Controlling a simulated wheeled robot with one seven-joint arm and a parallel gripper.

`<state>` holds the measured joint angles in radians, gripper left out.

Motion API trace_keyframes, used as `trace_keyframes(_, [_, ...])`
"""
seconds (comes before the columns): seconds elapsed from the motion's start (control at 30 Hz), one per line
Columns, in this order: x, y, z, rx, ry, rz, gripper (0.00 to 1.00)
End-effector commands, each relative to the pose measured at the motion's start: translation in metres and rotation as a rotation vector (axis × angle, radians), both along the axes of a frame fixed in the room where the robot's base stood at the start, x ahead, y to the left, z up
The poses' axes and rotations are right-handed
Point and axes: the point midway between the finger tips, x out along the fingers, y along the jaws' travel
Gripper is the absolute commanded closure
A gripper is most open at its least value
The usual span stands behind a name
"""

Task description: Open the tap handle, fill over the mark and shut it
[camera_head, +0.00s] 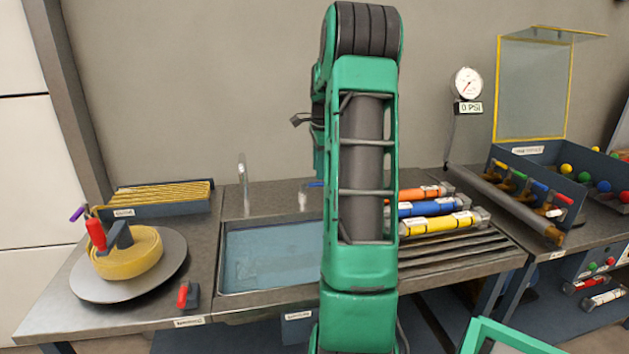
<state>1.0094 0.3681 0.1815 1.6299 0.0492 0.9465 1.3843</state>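A thin upright metal spout (243,178) stands at the back left of the sink basin (270,257). The basin looks bluish inside, and I cannot make out a mark or a water level. A short blue lever (315,184) shows behind the sink, just left of my arm, and may be a tap handle. My green arm stands upright in the middle of the view and hides the sink's right side and what lies behind it. My gripper is not in view.
A turntable (88,278) with a yellow coil stands left. Orange (420,192), blue (430,208) and yellow (428,225) tubes lie right of my arm. A gauge (467,83) reads 0 PSI. A valve manifold (515,203) with coloured handles stands further right.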

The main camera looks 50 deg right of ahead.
Motion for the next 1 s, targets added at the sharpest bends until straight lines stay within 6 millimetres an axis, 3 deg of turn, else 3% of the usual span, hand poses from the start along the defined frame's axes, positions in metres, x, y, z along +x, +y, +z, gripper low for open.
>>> trace_keyframes(0.1, [0.003,-0.002,-0.020,0.002,0.001,0.001,0.68])
trace_keyframes(0.3, [0.007,-0.005,-0.041,0.001,-0.001,0.001,0.68])
trace_keyframes(0.7, [0.008,-0.006,-0.047,0.000,-0.001,0.001,0.68])
trace_keyframes(0.83, [0.008,-0.006,-0.047,0.000,-0.001,0.001,0.97])
trace_keyframes(1.0, [0.008,-0.006,-0.047,-0.001,-0.002,0.001,1.00])
